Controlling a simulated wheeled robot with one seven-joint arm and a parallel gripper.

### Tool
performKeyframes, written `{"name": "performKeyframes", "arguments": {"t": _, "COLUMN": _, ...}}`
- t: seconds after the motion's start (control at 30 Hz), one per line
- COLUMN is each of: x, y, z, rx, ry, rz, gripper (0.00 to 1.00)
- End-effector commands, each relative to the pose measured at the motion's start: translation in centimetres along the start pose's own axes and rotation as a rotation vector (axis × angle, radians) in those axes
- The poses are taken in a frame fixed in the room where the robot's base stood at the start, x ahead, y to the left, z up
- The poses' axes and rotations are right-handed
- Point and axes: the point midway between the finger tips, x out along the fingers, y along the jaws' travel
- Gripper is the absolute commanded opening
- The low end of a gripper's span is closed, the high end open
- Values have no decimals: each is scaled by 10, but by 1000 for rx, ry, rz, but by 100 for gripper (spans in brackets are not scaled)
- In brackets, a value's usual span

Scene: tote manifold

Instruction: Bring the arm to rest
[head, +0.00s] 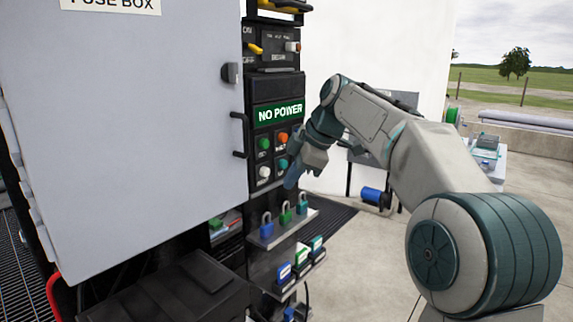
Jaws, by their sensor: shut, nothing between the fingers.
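My arm reaches in from the lower right, bends at the upper middle and hangs its hand downward. My gripper (291,184) is shut and empty. It appears in front of the right edge of the control panel, beside the push buttons and above the shelf of padlocks. I cannot tell whether it touches the panel. The panel carries a green sign (280,113) reading "NO POWER". Below the sign are several buttons, among them an orange-red one (282,138) and a green one (264,144).
A grey fuse box door (120,130) fills the left. Blue and green padlocks stand on a small shelf (290,232), with coloured items on a lower shelf (300,274). A black case (165,290) sits at the lower left. A blue cylinder (372,196) lies behind. Concrete floor (350,265) is open at centre right.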

Motion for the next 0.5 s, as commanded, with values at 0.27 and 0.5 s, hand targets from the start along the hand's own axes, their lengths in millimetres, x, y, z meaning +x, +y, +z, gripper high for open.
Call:
{"name": "performKeyframes", "arguments": {"t": 0.27, "x": 9, "y": -92, "z": 31, "rx": 487, "ry": -213, "rz": 53, "gripper": 0}}
{"name": "performKeyframes", "arguments": {"t": 0.5, "x": 15, "y": -184, "z": 75, "rx": 910, "ry": -325, "rz": 166, "gripper": 0}}
